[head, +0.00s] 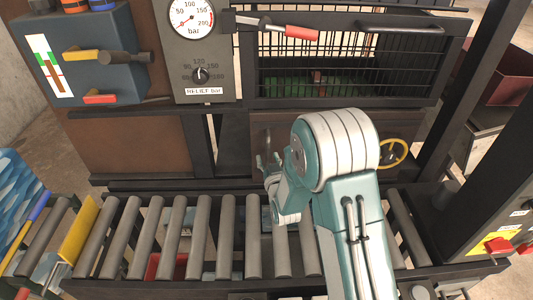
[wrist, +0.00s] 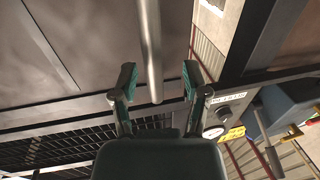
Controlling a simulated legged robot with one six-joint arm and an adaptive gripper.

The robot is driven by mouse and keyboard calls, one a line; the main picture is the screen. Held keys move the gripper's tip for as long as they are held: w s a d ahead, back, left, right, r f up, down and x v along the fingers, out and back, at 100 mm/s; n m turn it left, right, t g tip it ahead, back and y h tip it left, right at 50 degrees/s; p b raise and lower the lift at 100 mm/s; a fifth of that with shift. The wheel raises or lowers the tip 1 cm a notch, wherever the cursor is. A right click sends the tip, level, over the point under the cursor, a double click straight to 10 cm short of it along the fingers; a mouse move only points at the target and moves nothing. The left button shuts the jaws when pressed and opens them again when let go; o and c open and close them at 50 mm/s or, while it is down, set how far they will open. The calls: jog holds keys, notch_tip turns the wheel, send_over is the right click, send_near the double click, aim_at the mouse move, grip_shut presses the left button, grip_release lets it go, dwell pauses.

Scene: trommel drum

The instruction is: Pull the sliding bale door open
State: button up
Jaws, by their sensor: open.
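A grey-brown panel, which looks like the sliding bale door (head: 265,132), is below the barred window in the head view, largely hidden behind my arm. In the wrist view the panel (wrist: 75,60) fills the upper left. A straight grey bar (wrist: 151,50), seemingly its handle, runs down from the top edge and ends between my fingers in the picture. My gripper (wrist: 159,78) is open, with one finger on each side of the bar and gaps showing; depth is hard to judge. In the head view my gripper (head: 268,165) is small and partly hidden by my arm.
A roller conveyor (head: 145,235) lies in front of the machine. Above are a pressure gauge (head: 192,17), a relief knob (head: 200,75) and a red-handled lever (head: 300,32) by the barred window (head: 345,65). A yellow handwheel (head: 394,153) is right of my arm.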

jog(key=shift+w+a, duration=0.3)
jog(key=shift+w, duration=0.75)
jog(key=shift+w+d, duration=0.2)
jog(key=shift+d, duration=0.5)
jog(key=shift+a, duration=0.25)
grip_shut()
jog(key=shift+a, duration=0.4)
